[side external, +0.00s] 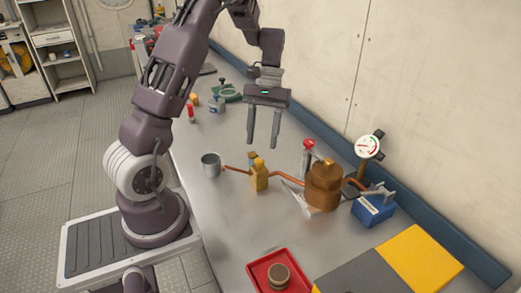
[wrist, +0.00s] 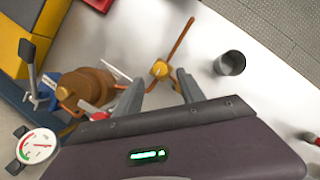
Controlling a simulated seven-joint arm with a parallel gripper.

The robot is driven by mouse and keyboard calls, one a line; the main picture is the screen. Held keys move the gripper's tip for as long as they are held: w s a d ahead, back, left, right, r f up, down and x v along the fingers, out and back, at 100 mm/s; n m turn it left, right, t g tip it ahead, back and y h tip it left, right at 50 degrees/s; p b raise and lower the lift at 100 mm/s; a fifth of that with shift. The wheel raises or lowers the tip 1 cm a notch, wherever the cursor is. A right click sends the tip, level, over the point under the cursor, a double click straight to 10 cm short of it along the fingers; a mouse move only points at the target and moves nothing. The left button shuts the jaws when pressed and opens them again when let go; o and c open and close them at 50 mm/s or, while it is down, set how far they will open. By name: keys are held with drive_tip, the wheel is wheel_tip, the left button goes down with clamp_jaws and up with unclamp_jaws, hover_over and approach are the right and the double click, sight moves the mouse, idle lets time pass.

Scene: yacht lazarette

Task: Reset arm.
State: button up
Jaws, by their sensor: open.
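My gripper (side external: 262,130) is open and empty, held well above the bench with its fingers pointing down. In the wrist view my gripper (wrist: 158,90) shows two spread fingers with nothing between them.
A pressure gauge (side external: 368,146), a blue box (side external: 373,209) and a red-topped item (side external: 309,147) are near the vessel. A red tray (side external: 258,273) holds a round brown piece (side external: 278,276). A yellow-and-grey mat (side external: 418,258) lies at right. The wall borders the bench's far side.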

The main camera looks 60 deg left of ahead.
drive_tip(key=v, duration=0.2)
drive_tip(key=shift+w+a+r, duration=0.1)
drive_tip(key=shift+r, duration=0.15)
drive_tip(key=s+d+r+m+t+y, duration=0.2)
drive_tip(key=s+d+r+m+t, duration=0.15)
drive_tip(key=d+r, duration=0.65)
drive_tip(key=s+d+m+t, duration=0.2)
drive_tip(key=s+d, duration=0.2)
drive_tip(key=s, duration=0.2)
drive_tip(key=s+d+r+m+t+y, duration=0.1)
drive_tip(key=s+d+m+t, duration=0.2)
drive_tip(key=s, duration=0.3)
drive_tip(key=shift+s+d+r+m, duration=0.2)
drive_tip(key=shift+d+r+m, duration=0.15)
drive_tip(key=shift+d, duration=0.3)
